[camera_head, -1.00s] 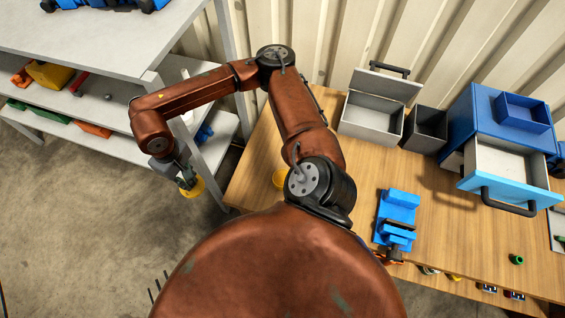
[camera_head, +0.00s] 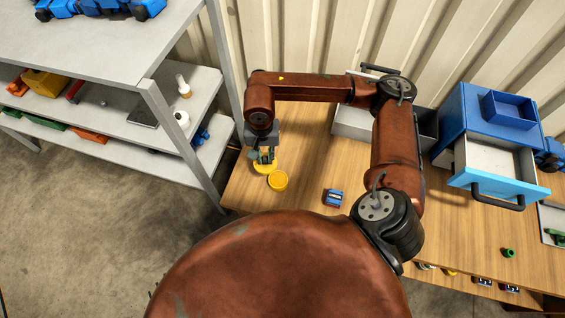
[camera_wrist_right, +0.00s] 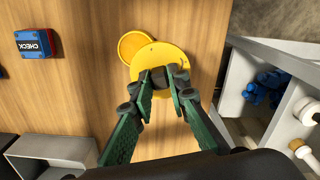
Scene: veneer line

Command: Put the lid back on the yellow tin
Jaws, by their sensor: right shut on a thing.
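My right gripper (camera_head: 265,156) is shut on the yellow lid (camera_head: 262,168) and holds it over the left part of the wooden bench. The round yellow tin (camera_head: 278,181) stands on the bench, just right of and nearer than the lid in the head view. In the right wrist view the lid (camera_wrist_right: 168,60) is a flat yellow disc below the fingertips (camera_wrist_right: 167,80). It overlaps part of the tin (camera_wrist_right: 134,45), whose far left side shows past it. The height of the lid above the tin is hard to tell. My left gripper is not in view.
A blue CHECK block (camera_head: 333,197) lies on the bench (camera_head: 310,175) right of the tin. A blue cabinet (camera_head: 476,130) with an open drawer (camera_head: 493,168) stands further right. A grey shelf rack (camera_head: 165,100) is close on the left. The bench between tin and block is clear.

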